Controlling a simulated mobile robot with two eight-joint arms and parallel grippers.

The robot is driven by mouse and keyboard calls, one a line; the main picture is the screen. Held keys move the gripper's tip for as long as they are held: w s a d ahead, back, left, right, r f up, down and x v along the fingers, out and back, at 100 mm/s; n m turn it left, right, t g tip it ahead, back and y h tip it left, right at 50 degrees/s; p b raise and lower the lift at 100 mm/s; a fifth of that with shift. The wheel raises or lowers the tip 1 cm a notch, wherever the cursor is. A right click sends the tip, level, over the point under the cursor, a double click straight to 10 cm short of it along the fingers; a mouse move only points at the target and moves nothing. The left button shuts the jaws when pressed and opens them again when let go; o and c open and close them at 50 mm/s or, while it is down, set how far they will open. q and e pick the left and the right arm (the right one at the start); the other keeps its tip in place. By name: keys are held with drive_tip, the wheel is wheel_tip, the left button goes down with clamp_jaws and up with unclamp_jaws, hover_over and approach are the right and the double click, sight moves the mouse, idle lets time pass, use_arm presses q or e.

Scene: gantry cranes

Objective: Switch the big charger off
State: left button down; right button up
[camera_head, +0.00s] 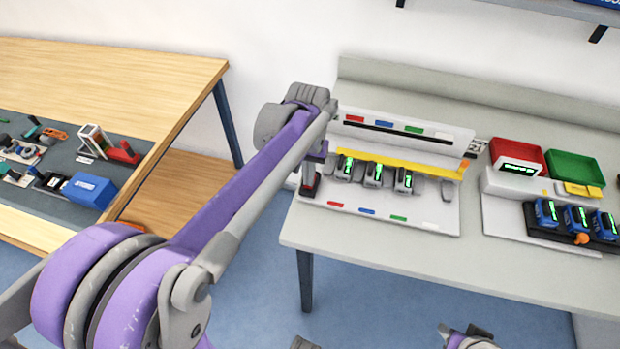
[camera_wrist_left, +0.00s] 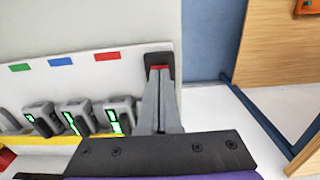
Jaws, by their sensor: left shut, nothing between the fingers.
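The big charger (camera_head: 425,212) is a white station on the grey bench, with a yellow bar (camera_head: 400,165) and several grey batteries with lit green displays. At its left end sits a black switch with a red part (camera_head: 309,187); it also shows in the left wrist view (camera_wrist_left: 159,58). My left gripper (camera_wrist_left: 160,76) is shut and empty, its fingertips right at the switch. I cannot tell whether they touch it, or which way the switch is set. In the head view my left forearm partly hides the charger's left end. My right gripper's fingers do not show.
A smaller charger with blue batteries (camera_head: 577,218) stands to the right, with a red tray (camera_head: 518,155) and a green tray (camera_head: 575,167) behind it. A wooden table (camera_head: 110,75) with tools is at the left. The bench front is clear.

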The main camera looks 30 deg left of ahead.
use_arm(q)
wheel_tip(320, 180, up, 7)
drive_tip(key=p, duration=0.4)
drive_tip(key=shift+p, duration=0.35)
idle(0.5)
drive_tip(key=s+d+f+m+t, duration=0.1)
drive_tip(key=s+d+f+t, duration=0.1)
drive_tip(key=s, duration=0.5)
drive_tip(key=s+d+f+m+t, duration=0.1)
drive_tip(key=s+d+f+t, duration=0.2)
drive_tip(key=s, duration=0.5)
drive_tip(key=shift+s+d+f+m, duration=0.15)
drive_tip(key=shift+d+f+m, duration=0.15)
drive_tip(key=shift+d+f, duration=0.65)
drive_tip(key=shift+a, duration=0.1)
